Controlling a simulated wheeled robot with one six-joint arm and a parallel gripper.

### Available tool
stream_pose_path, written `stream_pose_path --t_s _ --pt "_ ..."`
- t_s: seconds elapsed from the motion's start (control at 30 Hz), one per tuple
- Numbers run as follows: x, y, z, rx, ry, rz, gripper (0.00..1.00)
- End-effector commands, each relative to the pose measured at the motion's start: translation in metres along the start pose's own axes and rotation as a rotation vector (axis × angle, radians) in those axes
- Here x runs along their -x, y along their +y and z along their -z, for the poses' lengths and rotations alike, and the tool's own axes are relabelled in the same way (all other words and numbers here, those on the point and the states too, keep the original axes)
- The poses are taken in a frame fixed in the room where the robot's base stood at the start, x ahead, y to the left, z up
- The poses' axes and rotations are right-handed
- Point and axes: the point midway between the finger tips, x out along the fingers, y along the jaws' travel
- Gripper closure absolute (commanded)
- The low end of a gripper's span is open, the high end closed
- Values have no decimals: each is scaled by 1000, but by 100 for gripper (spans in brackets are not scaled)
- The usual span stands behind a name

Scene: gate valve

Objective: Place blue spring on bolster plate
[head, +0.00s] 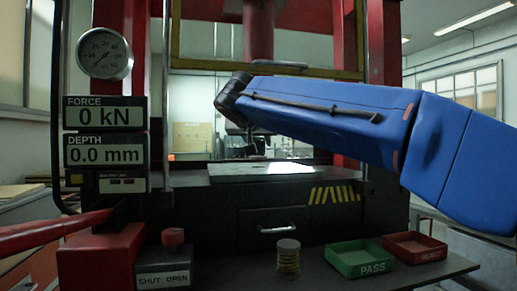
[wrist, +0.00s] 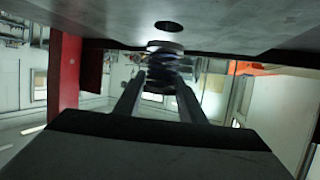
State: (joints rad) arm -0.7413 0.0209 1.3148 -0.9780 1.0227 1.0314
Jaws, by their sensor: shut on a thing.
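The bolster plate (head: 262,170) is a pale flat slab on the dark press bed. My gripper (head: 248,135) is above the plate, at the end of the blue-sleeved arm, and small and dark in the head view. In the wrist view, my gripper's two fingers (wrist: 160,95) are shut on a dark bluish coil, the blue spring (wrist: 165,68), with a pale end ring. The spring's end points at a grey surface (wrist: 230,25) with a round dark hole; a gap between them cannot be judged. The spring is too small to make out clearly in the head view.
A tan coil stack (head: 288,257) stands on the front shelf, left of a green PASS tray (head: 360,258) and a red tray (head: 415,248). A red-knobbed SHUT OPEN box (head: 163,272) is at left. Displays read 0 kN and 0.0 mm. Red press columns flank the plate.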

Motion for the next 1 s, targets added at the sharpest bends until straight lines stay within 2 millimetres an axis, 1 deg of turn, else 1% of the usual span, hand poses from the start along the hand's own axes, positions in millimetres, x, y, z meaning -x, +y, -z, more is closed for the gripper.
stream_pose_path --t_s 0.1,0.17,0.53,0.57,0.6,0.63,0.9,1.0 --pt "-5 0 -15 1 -1 0 100" --pt "-6 0 -19 0 0 0 100" --pt "-8 0 -23 0 0 0 100" --pt "-8 0 -23 0 0 0 56" --pt "-8 0 -23 0 0 0 47" --pt "-8 0 -23 0 0 0 45" --pt "-8 0 -22 -1 0 0 45" --pt "-5 0 -20 -1 0 1 45"
